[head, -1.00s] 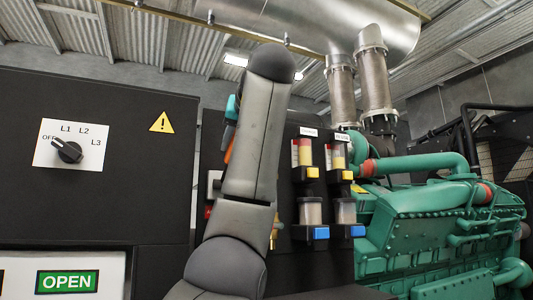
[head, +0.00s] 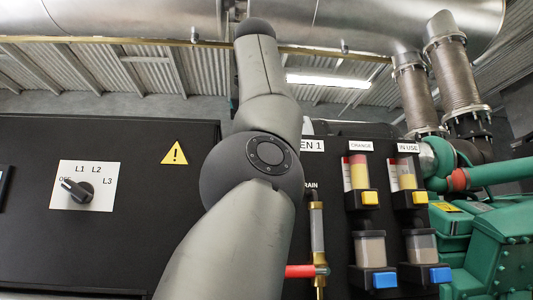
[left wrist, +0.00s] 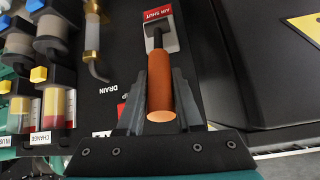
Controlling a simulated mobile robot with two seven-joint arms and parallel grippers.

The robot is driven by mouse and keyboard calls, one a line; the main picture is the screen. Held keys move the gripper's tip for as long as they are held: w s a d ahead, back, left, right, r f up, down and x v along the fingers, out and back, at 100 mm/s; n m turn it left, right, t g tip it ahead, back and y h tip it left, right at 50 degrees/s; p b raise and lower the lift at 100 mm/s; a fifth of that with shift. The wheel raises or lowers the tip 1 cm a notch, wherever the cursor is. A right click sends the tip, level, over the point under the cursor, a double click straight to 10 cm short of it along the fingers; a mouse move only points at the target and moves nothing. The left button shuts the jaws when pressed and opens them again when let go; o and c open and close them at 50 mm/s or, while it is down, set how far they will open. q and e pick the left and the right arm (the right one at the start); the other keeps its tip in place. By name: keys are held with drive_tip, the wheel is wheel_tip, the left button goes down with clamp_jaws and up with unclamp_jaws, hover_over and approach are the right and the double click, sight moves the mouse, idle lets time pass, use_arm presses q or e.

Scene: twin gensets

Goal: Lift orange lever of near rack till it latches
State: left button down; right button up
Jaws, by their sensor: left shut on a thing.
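The orange lever (left wrist: 160,88) shows in the left wrist view, its round end toward the camera and its dark stem meeting the panel at a red and white AIR SHUT label (left wrist: 160,28). My left gripper (left wrist: 158,80) has its two dark fingers on either side of the handle and is shut on it. In the head view my left arm (head: 250,160) stands up in front of the black rack (head: 335,215) and hides the lever and gripper. Whether the lever is latched cannot be told. My right gripper is not in view.
Filter bowls with yellow taps (head: 369,198) and blue taps (head: 384,280) stick out of the rack, right of my arm. A brass drain tube (head: 318,235) with a red handle (head: 300,271) is close beside it. A switch cabinet (head: 130,240) stands left; a green engine (head: 500,245) stands right.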

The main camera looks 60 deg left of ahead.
use_arm(q)
drive_tip(key=shift+w+a+r+p, duration=0.1)
drive_tip(key=shift+a+r+p, duration=0.15)
drive_tip(key=shift+a+p, duration=0.1)
idle(0.4)
drive_tip(key=c, duration=0.6)
unclamp_jaws()
drive_tip(key=shift+f, duration=0.1)
